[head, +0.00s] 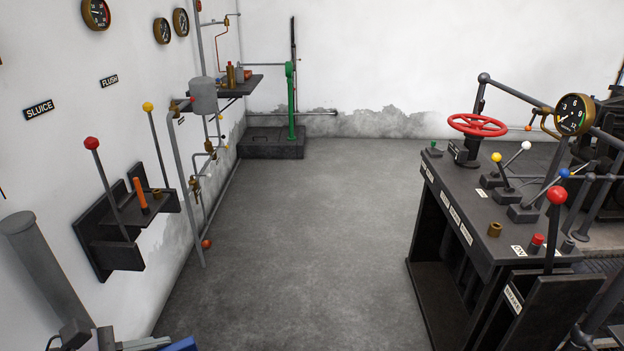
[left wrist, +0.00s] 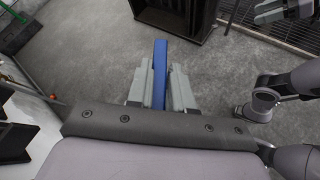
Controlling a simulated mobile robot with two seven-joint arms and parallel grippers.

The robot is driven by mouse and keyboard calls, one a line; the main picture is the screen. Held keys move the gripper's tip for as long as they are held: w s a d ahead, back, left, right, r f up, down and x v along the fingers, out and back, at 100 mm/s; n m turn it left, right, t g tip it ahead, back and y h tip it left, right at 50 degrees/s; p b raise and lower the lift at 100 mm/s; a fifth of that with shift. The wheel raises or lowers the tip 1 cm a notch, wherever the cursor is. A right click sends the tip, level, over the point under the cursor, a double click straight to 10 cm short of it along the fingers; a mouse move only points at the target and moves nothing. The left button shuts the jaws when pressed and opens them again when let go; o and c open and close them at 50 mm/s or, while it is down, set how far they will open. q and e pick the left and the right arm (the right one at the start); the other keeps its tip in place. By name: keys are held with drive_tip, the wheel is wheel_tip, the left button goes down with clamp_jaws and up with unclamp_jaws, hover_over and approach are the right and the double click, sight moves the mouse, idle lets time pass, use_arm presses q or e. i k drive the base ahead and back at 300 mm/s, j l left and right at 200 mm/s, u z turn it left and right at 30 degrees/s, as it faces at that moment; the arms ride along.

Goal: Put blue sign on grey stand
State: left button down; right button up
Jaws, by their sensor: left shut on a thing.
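My left gripper (left wrist: 158,85) is shut on the blue sign (left wrist: 160,62), which shows edge-on as a thin blue strip between the two grey fingers in the left wrist view. In the head view a corner of the blue sign (head: 181,345) shows at the bottom edge, beside the tip of my left gripper (head: 150,343). The sign's face is not visible. A grey part that looks like my right gripper (left wrist: 285,10) is cut off at the top right of the left wrist view; its jaws are unclear. I cannot pick out a grey stand with certainty in either view.
A dark control desk (head: 490,215) with levers and a red handwheel (head: 477,125) stands at the right. A wall bracket with levers (head: 125,225) and pipes (head: 175,160) line the left wall. A green post (head: 291,100) stands at the back. The middle floor is clear.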

sight(468, 200)
drive_tip(key=i+z, duration=0.1)
drive_tip(key=z, duration=0.6)
drive_tip(key=i+z, duration=0.15)
drive_tip(key=z, duration=0.25)
drive_tip(key=i+j+z, duration=0.2)
drive_tip(key=z, duration=0.3)
drive_tip(key=i+j+z, duration=0.25)
drive_tip(key=z, duration=0.2)
drive_tip(key=i+j+z, duration=0.15)
drive_tip(key=j+z, duration=0.35)
drive_tip(key=i+j+z, duration=0.15)
drive_tip(key=j+z, duration=0.2)
drive_tip(key=j, duration=0.15)
drive_tip(key=i+j, duration=0.1)
drive_tip(key=j, duration=0.8)
drive_tip(key=i+j+z, duration=0.1)
drive_tip(key=j, duration=0.4)
drive_tip(key=i, duration=0.3)
drive_tip(key=l, duration=0.15)
